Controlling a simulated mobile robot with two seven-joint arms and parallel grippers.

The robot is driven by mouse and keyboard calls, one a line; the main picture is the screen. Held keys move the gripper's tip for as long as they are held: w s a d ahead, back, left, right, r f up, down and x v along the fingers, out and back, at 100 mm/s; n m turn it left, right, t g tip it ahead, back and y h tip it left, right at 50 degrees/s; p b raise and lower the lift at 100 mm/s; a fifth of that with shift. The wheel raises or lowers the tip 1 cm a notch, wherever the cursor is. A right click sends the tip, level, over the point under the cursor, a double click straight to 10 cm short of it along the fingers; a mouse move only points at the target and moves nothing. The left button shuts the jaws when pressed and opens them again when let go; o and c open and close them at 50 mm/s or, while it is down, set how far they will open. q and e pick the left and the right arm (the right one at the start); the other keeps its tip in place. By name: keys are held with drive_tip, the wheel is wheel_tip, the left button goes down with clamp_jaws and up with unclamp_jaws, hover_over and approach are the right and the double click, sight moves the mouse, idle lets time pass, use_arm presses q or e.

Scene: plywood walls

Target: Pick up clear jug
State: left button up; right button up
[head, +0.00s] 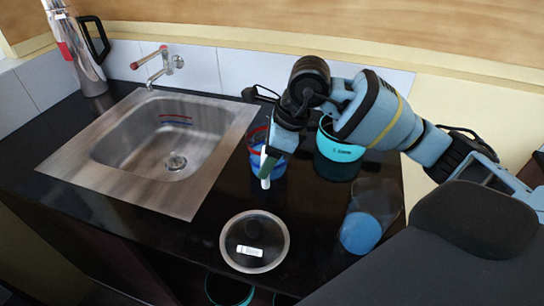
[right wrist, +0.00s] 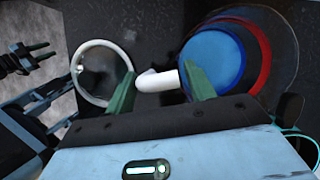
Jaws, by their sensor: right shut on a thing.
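The clear jug (head: 256,160) stands on the dark counter right of the sink, with blue and red coloring and a white handle. In the right wrist view the jug (right wrist: 213,60) shows a blue disc, a red ring and a clear outer rim. My right gripper (head: 268,160) reaches down at its near side. In the right wrist view the gripper (right wrist: 162,88) has its green fingers shut on the white handle. My gripper hides part of the jug in the head view. I cannot tell if the jug touches the counter. My left gripper does not show in the head view.
A glass lid (head: 254,242) lies on the counter's front. A teal pot (head: 338,152) stands right of the jug, close behind my arm. A clear container with a blue end (head: 362,232) is at front right. The sink (head: 160,150) and a steel flask (head: 82,50) are left.

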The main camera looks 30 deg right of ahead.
drive_tip(key=shift+r, duration=0.2)
drive_tip(key=shift+r, duration=1.55)
drive_tip(key=s+a, duration=0.2)
drive_tip(key=s, duration=0.5)
drive_tip(key=s+a+r, duration=0.1)
drive_tip(key=s+a, duration=0.2)
drive_tip(key=s, duration=0.5)
drive_tip(key=shift+a+r, duration=0.25)
drive_tip(key=shift+r, duration=0.05)
